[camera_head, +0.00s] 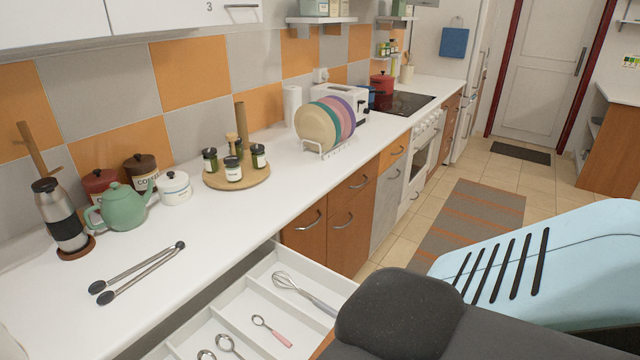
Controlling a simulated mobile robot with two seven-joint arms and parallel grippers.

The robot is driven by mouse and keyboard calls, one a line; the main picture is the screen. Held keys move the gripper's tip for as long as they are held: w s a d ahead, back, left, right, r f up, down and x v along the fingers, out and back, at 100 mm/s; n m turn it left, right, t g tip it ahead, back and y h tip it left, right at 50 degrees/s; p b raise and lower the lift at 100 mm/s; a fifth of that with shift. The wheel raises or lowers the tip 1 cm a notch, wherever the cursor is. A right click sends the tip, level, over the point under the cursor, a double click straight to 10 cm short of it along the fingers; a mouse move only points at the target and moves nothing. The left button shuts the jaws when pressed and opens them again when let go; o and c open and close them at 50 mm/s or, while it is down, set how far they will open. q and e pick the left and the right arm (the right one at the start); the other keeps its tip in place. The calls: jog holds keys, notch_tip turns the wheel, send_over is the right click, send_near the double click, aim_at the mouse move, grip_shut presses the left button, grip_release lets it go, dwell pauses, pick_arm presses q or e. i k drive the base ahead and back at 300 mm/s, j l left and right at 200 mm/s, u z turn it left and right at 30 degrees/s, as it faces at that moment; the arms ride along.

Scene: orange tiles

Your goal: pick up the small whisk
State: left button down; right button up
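The small whisk (287,283) lies in a compartment of the open white drawer (262,267), below the counter edge. Its wire head points to the upper left and its metal handle runs to the lower right. The handle's lower end comes close to a dark part at the lower right, so I cannot tell whether its tip is covered. Neither of my grippers shows in this view.
A pink-handled spoon (272,331) and other spoons lie in the drawer's nearer compartments. Metal tongs (138,273) lie on the white counter (215,232). A teapot (124,209), jars and a plate rack (325,149) stand further back. Dark and light-blue parts block the lower right.

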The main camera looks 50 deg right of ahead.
aim_at(333, 313)
jog(key=z, duration=1.35)
jog(key=k, duration=0.4)
jog(key=i, duration=0.4)
jog(key=z, duration=0.05)
